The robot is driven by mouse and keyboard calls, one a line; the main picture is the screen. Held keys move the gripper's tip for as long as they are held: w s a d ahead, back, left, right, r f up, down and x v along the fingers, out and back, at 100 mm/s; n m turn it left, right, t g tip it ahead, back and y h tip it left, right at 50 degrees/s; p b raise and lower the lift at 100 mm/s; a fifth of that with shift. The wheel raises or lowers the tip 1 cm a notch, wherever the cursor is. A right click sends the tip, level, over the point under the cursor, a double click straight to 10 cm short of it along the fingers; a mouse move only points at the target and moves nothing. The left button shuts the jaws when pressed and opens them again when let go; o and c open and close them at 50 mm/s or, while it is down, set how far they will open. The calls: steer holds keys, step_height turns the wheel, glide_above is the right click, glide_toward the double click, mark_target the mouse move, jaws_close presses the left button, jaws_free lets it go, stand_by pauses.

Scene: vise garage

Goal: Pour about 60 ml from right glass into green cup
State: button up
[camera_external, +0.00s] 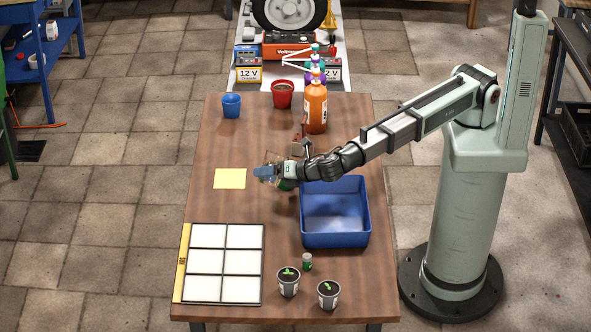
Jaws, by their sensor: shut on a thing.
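My gripper (272,171) reaches in from the right, above the middle of the table, and is shut on a small clear glass (264,172) with bluish liquid. The glass looks tilted, but its exact angle is hard to tell at this size. A green cup (287,185) shows just below my gripper and is mostly hidden by it. I cannot tell whether liquid is flowing or how full the cup is. No second glass can be made out clearly.
A blue bin (335,240) stands right of my gripper. An orange bottle (316,106), red cup (282,94) and blue cup (231,105) stand at the back. A yellow note (230,178), white grid tray (222,264), green-topped small can (307,262) and two plant pots (288,282) also occupy the table.

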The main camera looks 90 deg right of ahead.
steer(key=shift+r+m+y, duration=0.3)
steer(key=shift+r+m, duration=0.2)
steer(key=shift+f+m+t, duration=0.2)
steer(key=shift+m+t, duration=0.3)
stand_by(0.5)
steer(key=shift+r+m+t+y, duration=0.3)
steer(key=shift+r+m+y, duration=0.05)
steer(key=shift+m+y, duration=0.05)
stand_by(0.3)
steer(key=shift+s+d, duration=0.1)
steer(key=shift+s+d, duration=0.15)
steer(key=shift+d, duration=0.05)
steer(key=shift+s+d+r, duration=0.1)
steer(key=shift+s+d, duration=0.05)
stand_by(0.4)
steer(key=shift+s+d+m, duration=0.1)
steer(key=shift+d+m, duration=0.2)
stand_by(0.5)
steer(key=shift+a, duration=0.1)
